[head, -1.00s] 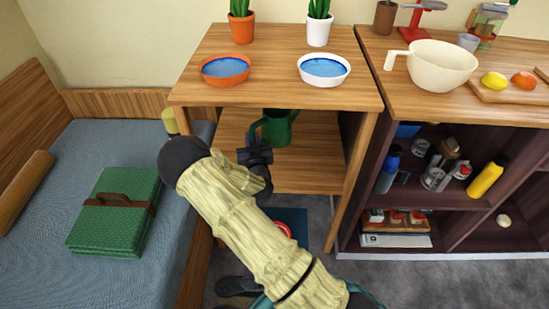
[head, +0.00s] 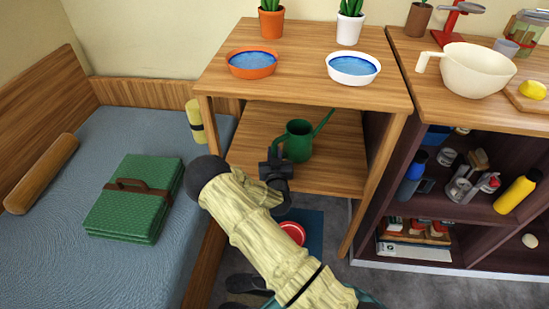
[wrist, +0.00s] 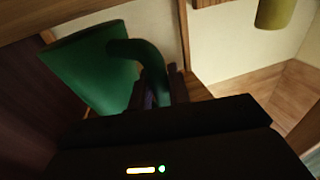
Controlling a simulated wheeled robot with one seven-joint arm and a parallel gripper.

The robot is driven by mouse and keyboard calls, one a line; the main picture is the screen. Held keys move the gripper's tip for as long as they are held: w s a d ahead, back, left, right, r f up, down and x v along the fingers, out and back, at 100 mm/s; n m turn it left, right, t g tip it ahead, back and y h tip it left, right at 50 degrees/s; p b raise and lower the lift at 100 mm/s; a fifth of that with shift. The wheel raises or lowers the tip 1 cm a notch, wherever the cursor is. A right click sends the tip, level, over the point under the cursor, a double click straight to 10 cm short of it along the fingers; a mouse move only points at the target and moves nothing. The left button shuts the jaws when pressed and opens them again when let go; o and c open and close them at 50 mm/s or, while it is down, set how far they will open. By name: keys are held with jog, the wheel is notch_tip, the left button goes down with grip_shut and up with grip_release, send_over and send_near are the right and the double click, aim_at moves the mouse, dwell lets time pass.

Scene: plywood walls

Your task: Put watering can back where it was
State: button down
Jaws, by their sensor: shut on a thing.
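The green watering can (head: 298,143) is inside the lower compartment of the wooden stand (head: 253,172), over its shelf board. Its spout points up and right. I cannot tell whether its base touches the board. My gripper (head: 276,168) is at the front edge of that shelf and is shut on the can's handle. In the wrist view the can's green body (wrist: 95,70) is at the left, and its curved handle (wrist: 148,62) runs down between the fingers of my gripper (wrist: 160,95).
On the stand's top are an orange bowl (head: 252,64), a white bowl (head: 353,69) and two potted plants. A dark shelf unit (head: 450,205) stands close on the right. A bed (head: 120,245) with a green folded bundle (head: 128,200) is on the left.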

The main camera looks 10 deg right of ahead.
jog(key=shift+f, duration=0.8)
jog(key=shift+f, duration=0.15)
jog(key=c, duration=1.3)
grip_release()
jog(key=s, duration=0.4)
jog(key=s+a+p, duration=0.1)
jog(key=s, duration=0.7)
jog(key=shift+a+p, duration=0.15)
jog(key=shift+p, duration=0.15)
jog(key=shift+w, duration=0.1)
